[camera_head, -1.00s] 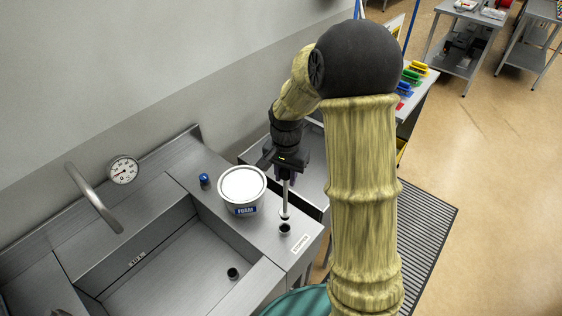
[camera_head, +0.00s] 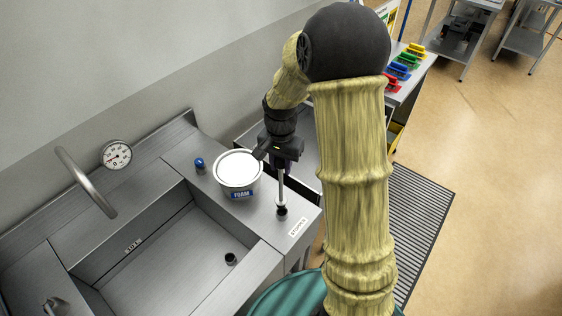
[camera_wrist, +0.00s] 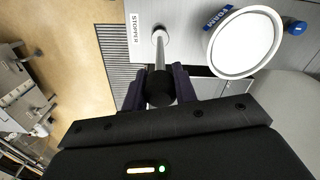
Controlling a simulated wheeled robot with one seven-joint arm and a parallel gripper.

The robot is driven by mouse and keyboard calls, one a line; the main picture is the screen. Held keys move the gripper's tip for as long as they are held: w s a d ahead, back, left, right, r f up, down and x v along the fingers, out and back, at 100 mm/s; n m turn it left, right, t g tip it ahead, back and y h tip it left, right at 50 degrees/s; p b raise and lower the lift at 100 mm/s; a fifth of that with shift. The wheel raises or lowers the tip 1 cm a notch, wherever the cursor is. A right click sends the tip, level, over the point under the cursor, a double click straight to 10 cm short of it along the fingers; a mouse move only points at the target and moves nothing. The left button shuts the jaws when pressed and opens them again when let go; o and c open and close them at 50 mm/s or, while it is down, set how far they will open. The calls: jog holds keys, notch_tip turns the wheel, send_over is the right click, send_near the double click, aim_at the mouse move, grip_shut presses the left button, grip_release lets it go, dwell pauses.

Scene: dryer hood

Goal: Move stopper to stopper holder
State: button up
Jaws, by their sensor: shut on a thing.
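My gripper (camera_head: 281,164) is shut on the stopper (camera_head: 281,188), a thin metal rod that hangs upright below the fingers with a disc at its lower end. In the wrist view the fingers grip its dark round knob (camera_wrist: 160,88), and the rod runs away to the counter. The stopper holder (camera_head: 282,214) is a small dark round socket on the counter beside the STOPPER label (camera_head: 298,227). The stopper's disc is right at or just above the holder's mouth. I cannot tell whether it has entered; the wrist view hides the holder behind the stopper.
A white FOAM tub (camera_head: 238,172) stands close to the left of my gripper. A blue-capped item (camera_head: 199,165) is beyond it. The sink basin (camera_head: 170,270) with its dark drain (camera_head: 231,259) lies left, with a curved faucet (camera_head: 84,181) and gauge (camera_head: 117,155) behind.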

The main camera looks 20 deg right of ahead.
aim_at(281, 184)
jog(key=shift+d+f+b, duration=0.1)
jog(key=shift+f+b, duration=0.35)
jog(key=shift+f, duration=0.35)
jog(key=shift+d+f, duration=0.1)
jog(key=shift+f, duration=0.35)
jog(key=shift+s, duration=0.1)
jog(key=shift+f+b, duration=1.3)
jog(key=shift+f, duration=0.5)
dwell(1.0)
jog(key=o, duration=1)
jog(key=shift+o, duration=0.2)
